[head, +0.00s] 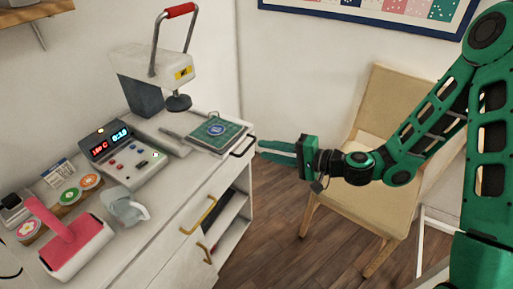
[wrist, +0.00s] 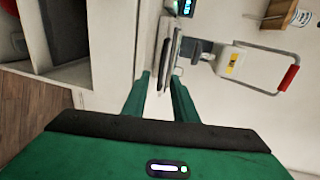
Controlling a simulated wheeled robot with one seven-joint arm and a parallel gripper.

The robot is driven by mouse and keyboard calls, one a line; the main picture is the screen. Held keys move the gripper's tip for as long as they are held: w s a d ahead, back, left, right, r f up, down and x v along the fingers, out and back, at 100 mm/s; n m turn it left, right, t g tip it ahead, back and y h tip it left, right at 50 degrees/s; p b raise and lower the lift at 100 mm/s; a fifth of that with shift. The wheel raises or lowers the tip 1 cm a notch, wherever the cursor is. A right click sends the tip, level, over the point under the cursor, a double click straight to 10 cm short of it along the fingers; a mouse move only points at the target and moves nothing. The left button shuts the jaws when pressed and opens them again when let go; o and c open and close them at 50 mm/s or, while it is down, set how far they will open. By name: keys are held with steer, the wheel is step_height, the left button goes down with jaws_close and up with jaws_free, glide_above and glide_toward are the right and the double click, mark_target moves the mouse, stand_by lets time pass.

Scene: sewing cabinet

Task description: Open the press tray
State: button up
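The press tray (head: 197,143) is a pale, flat platform at the cabinet's right end, with a green square bearing a blue round emblem on top. A black handle (head: 243,147) sticks out from its right front edge. In the wrist view the handle appears as a dark bar (wrist: 164,62), ahead of and between my fingertips. My gripper (head: 261,149) is open, with its fingers pointing left at the handle. The fingertips are close to the handle; whether they touch it cannot be told. No object is visibly held.
The heat press (head: 150,67) with a red-gripped lever (head: 180,10) stands behind the tray. A control box (head: 127,155) and a pink tool (head: 72,240) stand further left on the cabinet. A drawer with a brass handle (head: 198,215) is below. A chair (head: 375,190) stands behind my forearm.

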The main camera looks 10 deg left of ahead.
steer(key=v, duration=0.3)
steer(key=shift+d, duration=0.15)
stand_by(0.4)
steer(key=s+d+f+n+g+h, duration=0.15)
steer(key=s+d+h, duration=0.3)
steer(key=d, duration=0.65)
steer(key=s+d+f+n+g+h, duration=0.1)
steer(key=s+d+n+g+h, duration=0.3)
steer(key=d, duration=0.8)
steer(key=s+d+r+m+h, duration=0.2)
steer(key=s+d+r, duration=0.3)
steer(key=s+d, duration=0.4)
steer(key=s+d+r+m+h, duration=0.3)
steer(key=s+d+r+m, duration=0.2)
steer(key=s+d, duration=0.4)
steer(key=shift+s+r+h, duration=0.35)
steer(key=shift+r, duration=0.45)
